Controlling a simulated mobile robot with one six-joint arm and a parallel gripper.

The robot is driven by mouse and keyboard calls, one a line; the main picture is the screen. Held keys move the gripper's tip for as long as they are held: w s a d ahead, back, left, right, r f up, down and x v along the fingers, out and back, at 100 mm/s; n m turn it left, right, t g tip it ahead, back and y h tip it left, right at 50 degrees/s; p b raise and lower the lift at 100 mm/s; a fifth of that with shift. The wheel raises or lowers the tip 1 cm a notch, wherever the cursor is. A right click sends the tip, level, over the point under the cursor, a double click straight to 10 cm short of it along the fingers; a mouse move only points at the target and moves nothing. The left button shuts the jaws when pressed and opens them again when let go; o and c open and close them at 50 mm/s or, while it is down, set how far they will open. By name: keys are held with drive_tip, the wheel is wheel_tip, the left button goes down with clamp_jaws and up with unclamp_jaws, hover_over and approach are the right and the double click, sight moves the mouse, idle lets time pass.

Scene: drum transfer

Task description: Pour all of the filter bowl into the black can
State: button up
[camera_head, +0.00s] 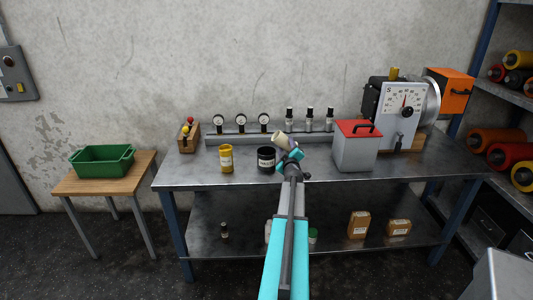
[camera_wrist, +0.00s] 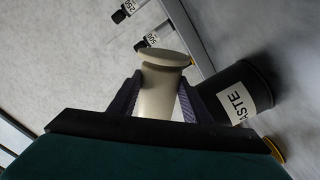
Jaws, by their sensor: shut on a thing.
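My gripper (camera_head: 288,152) is shut on a cream cylindrical bowl with a wider rim (camera_head: 280,140), which I take for the filter bowl. In the wrist view the bowl (camera_wrist: 160,88) sits between the dark fingers (camera_wrist: 158,100). In the head view it is tilted, leaning to the left, above and slightly right of the black can. Its contents are hidden. The black can (camera_head: 266,163) stands upright on the metal bench, with a white label. In the wrist view the can (camera_wrist: 215,84) is at the right, its label partly reading "ASTE". The inside of the can cannot be made out.
A yellow can (camera_head: 226,163) stands left of the black can. A grey box with a red lid (camera_head: 355,155) stands to the right. The bench (camera_head: 190,176) is clear at the front left.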

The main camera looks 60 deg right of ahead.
drive_tip(key=shift+s+d+f+n+b, duration=0.1)
drive_tip(key=shift+f+n+b, duration=0.1)
drive_tip(key=shift+n+b, duration=0.65)
drive_tip(key=shift+s+f+n+b, duration=0.1)
drive_tip(key=shift+f+n+b, duration=0.05)
drive_tip(key=shift+n+b, duration=0.7)
idle(0.5)
drive_tip(key=shift+r+n+b, duration=0.45)
drive_tip(key=shift+r+n, duration=0.1)
drive_tip(key=shift+n, duration=0.15)
idle(0.6)
drive_tip(key=shift+w+a+r+n, duration=0.4)
drive_tip(key=shift+w+r+n, duration=0.15)
drive_tip(key=shift+n, duration=0.35)
idle(0.4)
drive_tip(key=shift+w+f+n+b, duration=0.15)
drive_tip(key=shift+f+n+b, duration=0.1)
drive_tip(key=shift+n+b, duration=0.65)
idle(0.5)
drive_tip(key=shift+r+m+p, duration=0.45)
drive_tip(key=shift+m+p, duration=0.15)
drive_tip(key=shift+p, duration=0.1)
drive_tip(key=shift+s+d+f+m+p, duration=0.4)
drive_tip(key=shift+s+f+m, duration=0.25)
drive_tip(key=shift+m, duration=0.45)
drive_tip(key=shift+f+m, duration=0.35)
drive_tip(key=shift+m, duration=0.15)
